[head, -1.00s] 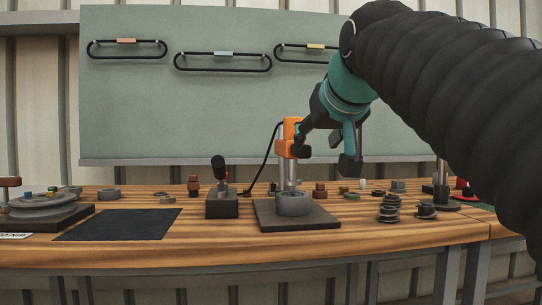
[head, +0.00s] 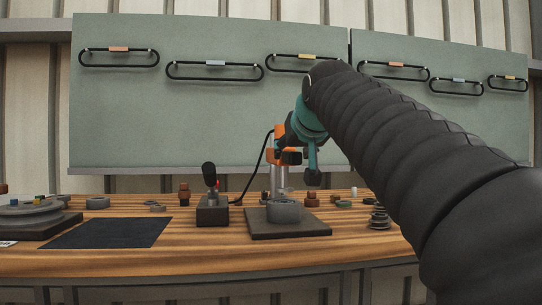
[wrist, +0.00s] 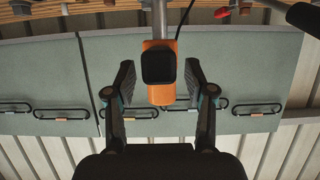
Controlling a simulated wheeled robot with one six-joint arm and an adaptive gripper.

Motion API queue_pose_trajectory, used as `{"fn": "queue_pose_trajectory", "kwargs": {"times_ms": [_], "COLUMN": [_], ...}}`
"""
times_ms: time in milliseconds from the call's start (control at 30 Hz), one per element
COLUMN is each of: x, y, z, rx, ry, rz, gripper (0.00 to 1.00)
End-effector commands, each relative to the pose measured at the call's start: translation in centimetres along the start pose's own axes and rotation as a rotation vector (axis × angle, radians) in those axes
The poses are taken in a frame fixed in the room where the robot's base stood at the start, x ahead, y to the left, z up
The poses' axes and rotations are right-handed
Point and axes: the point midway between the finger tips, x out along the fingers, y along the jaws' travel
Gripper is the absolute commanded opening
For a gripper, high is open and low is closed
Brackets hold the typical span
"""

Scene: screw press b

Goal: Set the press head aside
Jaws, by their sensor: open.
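The press head (head: 282,139) is an orange block on an upright silver post (head: 275,180) above a dark base plate (head: 310,230). A grey cylinder (head: 283,212) stands on that plate. My gripper (head: 300,165) is at the press head, partly covering it in the head view. In the wrist view the orange press head (wrist: 162,96) with its black square front lies between my two open fingers. A gap shows on each side, so neither finger touches it there. The gripper (wrist: 159,82) is empty.
A black lever device (head: 211,208) with a cable stands left of the press. A dark mat (head: 110,233) lies bare on the bench (head: 200,262) further left. A stack of dark discs (head: 378,218) stands right of the plate. A green board (head: 180,120) rises behind.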

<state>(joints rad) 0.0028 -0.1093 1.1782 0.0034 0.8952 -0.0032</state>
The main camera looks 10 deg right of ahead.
Motion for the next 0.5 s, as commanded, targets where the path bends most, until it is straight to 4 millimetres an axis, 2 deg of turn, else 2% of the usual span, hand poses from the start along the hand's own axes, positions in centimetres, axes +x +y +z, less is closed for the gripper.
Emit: {"fn": "queue_pose_trajectory", "kwargs": {"times_ms": [200,500], "x": [1.6,1.8], "y": [0.0,0.0], "z": [0.0,0.0], "rx": [0.0,0.0], "ry": [0.001,0.001], "rz": [0.0,0.0], "gripper": [0.54,0.54]}}
